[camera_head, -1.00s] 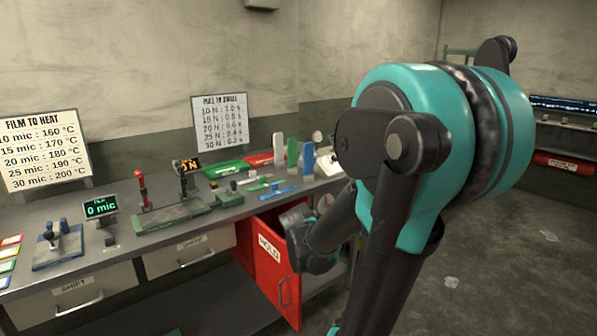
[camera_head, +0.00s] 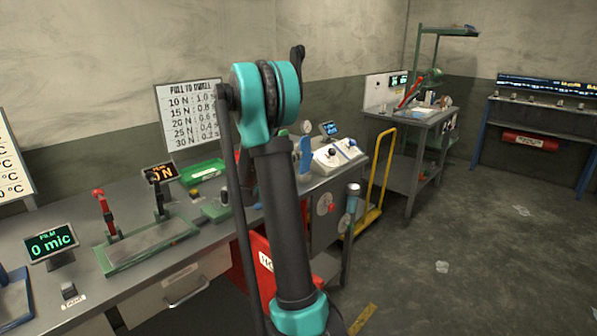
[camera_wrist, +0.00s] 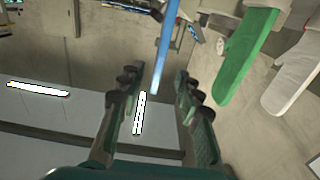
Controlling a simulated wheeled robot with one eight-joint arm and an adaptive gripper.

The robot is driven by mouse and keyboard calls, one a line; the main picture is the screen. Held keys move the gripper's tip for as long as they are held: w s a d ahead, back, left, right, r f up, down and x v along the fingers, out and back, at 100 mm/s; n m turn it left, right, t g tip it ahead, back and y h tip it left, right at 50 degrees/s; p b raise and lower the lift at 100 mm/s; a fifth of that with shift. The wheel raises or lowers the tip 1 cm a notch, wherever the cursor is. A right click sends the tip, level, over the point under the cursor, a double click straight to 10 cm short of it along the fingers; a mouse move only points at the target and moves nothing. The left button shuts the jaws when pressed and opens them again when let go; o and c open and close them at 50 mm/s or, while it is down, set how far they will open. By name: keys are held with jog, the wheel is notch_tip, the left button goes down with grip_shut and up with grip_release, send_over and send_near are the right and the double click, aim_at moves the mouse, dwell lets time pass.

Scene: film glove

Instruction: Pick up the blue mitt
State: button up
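The blue mitt (camera_head: 305,157) stands upright on the bench in the head view, just right of my arm. In the wrist view the blue mitt (camera_wrist: 168,50) shows as a narrow blue strip, nearly edge-on. My gripper (camera_wrist: 157,78) is open, its two fingers spread on either side of the strip's end. I cannot tell whether that end is between the fingertips or beyond them; no contact shows. My gripper cannot be made out in the head view, where my arm covers part of the bench.
In the wrist view a green mitt (camera_wrist: 245,58) and a white mitt (camera_wrist: 293,78) are to the right. On the bench (camera_head: 215,222) are a green tray (camera_head: 203,171), a test stand (camera_head: 145,247) and a white control box (camera_head: 338,155). A yellow cart (camera_head: 382,180) stands right of the bench.

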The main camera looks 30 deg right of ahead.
aim_at(311, 155)
jog(key=shift+r+x, duration=0.15)
jog(key=shift+x, duration=2.75)
jog(key=shift+r+x, duration=0.15)
jog(key=shift+x, duration=2.75)
grip_shut()
